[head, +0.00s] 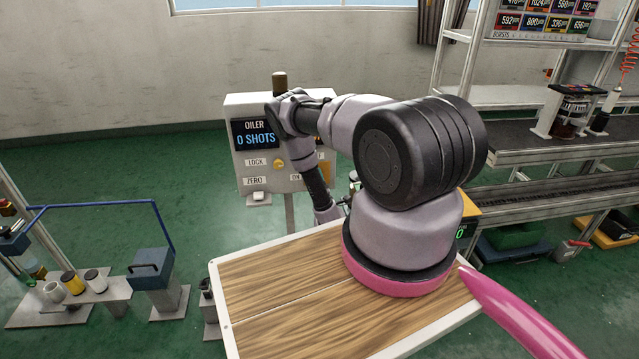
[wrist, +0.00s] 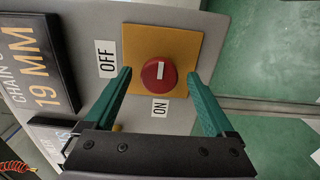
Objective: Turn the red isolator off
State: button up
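The red isolator (wrist: 158,74) is a round red knob with a white bar, on a yellow square plate (wrist: 187,47) on a grey panel in the wrist view. Its white bar points up and down in that picture. An OFF label (wrist: 107,60) is at its upper left and an ON label (wrist: 160,108) is below it. My gripper (wrist: 160,82) is open, its two green fingers on either side of the knob with gaps to it. I cannot tell how far the fingertips are from the panel. In the head view my arm hides the knob.
The oiler panel (head: 240,170) stands beyond the wooden-topped surface (head: 290,285) in the head view, with LOCK and ZERO labels. A dark display (wrist: 35,65) reads 19 MM in the wrist view. A conveyor (head: 540,150) is at the right.

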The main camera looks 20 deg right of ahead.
jog(key=v, duration=1)
jog(key=shift+s, duration=0.4)
jog(key=shift+a, duration=0.1)
